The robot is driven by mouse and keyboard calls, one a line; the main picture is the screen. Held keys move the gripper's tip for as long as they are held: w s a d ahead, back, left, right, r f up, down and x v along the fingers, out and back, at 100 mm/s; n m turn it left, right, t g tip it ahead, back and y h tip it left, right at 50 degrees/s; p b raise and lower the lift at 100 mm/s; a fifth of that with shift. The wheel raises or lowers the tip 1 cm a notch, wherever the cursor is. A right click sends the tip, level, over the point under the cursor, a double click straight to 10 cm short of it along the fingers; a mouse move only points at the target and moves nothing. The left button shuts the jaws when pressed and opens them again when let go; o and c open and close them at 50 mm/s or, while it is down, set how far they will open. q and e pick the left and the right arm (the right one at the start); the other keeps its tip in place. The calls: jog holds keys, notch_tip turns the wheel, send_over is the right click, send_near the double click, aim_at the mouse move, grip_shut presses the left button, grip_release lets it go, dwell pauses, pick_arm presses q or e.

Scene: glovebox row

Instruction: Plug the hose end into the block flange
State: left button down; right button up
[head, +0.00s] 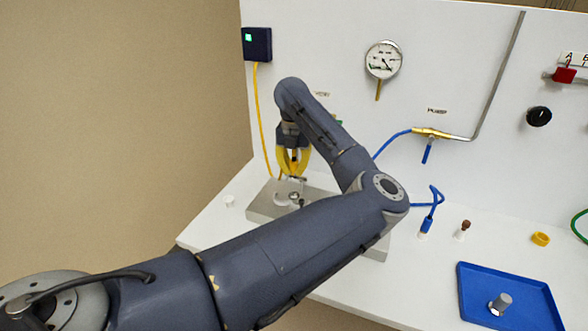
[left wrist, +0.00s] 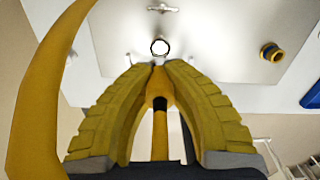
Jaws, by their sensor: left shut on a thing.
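My left gripper (head: 292,160) has yellow fingers and points down over the grey block plate (head: 262,210). In the left wrist view the fingers (left wrist: 158,72) are shut on a yellow hose end (left wrist: 159,92) with a black part. A yellow hose (left wrist: 38,85) curves past on the left of that view. A small bright round opening with a dark rim (left wrist: 160,47) shows just beyond the fingertips; it looks like the flange, but I cannot tell whether the hose end touches it. My forearm hides much of the plate in the head view.
A blue tray (head: 478,302) with a metal cylinder (head: 500,304) stands at the front right. A blue hose end (head: 428,224), a small brown-topped piece (head: 464,228) and a yellow ring (head: 540,239) are on the white bench. A gauge (head: 383,59) is on the back wall.

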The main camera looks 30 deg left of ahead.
aim_at(293, 158)
pick_arm(q)
jog(key=shift+f, duration=2.85)
jog(key=shift+f, duration=1.25)
jog(key=c, duration=1.4)
grip_release()
jog(key=shift+r, duration=6)
